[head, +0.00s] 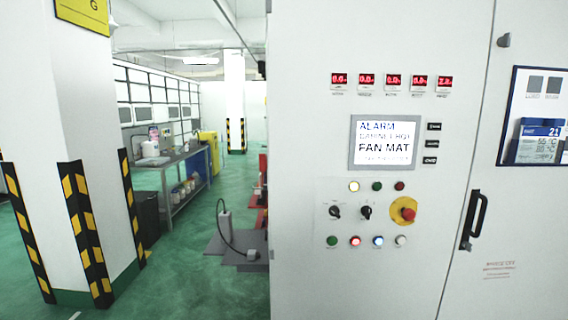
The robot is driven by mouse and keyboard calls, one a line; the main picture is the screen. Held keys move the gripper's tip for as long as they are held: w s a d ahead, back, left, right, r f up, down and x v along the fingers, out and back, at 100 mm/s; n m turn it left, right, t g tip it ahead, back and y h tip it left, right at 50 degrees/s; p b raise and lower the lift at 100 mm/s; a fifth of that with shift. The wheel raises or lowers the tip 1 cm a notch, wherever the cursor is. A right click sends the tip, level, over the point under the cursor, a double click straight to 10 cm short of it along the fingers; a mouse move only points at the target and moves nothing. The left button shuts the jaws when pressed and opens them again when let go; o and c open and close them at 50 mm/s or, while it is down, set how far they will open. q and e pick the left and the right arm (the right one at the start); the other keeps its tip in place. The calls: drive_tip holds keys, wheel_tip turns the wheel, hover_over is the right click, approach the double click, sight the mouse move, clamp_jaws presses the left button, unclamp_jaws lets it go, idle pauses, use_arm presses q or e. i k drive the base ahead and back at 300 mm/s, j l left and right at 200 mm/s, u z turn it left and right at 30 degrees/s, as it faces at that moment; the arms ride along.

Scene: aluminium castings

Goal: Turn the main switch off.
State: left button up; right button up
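A white control cabinet (300,130) fills the right half of the head view. On its panel is a red knob on a round yellow plate (404,210); it may be the main switch or an emergency stop, and I cannot tell which. To its left are two black rotary switches, one (335,212) further left and one (366,212) nearer the knob. Their labels are too small to read. Lamps and buttons sit above and below, with a red one (355,241) lit. Neither of my grippers is in view.
A display (384,142) reads "ALARM" and "FAN MAT", below several red digital readouts. A black door handle (473,220) sticks out at the right. A striped pillar (85,170) stands at left, with a workbench (172,165) behind. Green floor (185,275) is open between.

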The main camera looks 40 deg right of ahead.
sight(263, 159)
drive_tip(key=i+j+z, duration=0.15)
drive_tip(key=z, duration=0.3)
drive_tip(key=i+j+z, duration=0.25)
drive_tip(key=z, duration=0.25)
drive_tip(key=i+j+z, duration=0.1)
drive_tip(key=j+z, duration=0.2)
drive_tip(key=z, duration=0.15)
drive_tip(key=k+j+z, duration=0.1)
drive_tip(key=j+z, duration=0.2)
drive_tip(key=j, duration=0.3)
drive_tip(key=i+u, duration=0.15)
drive_tip(key=i, duration=0.1)
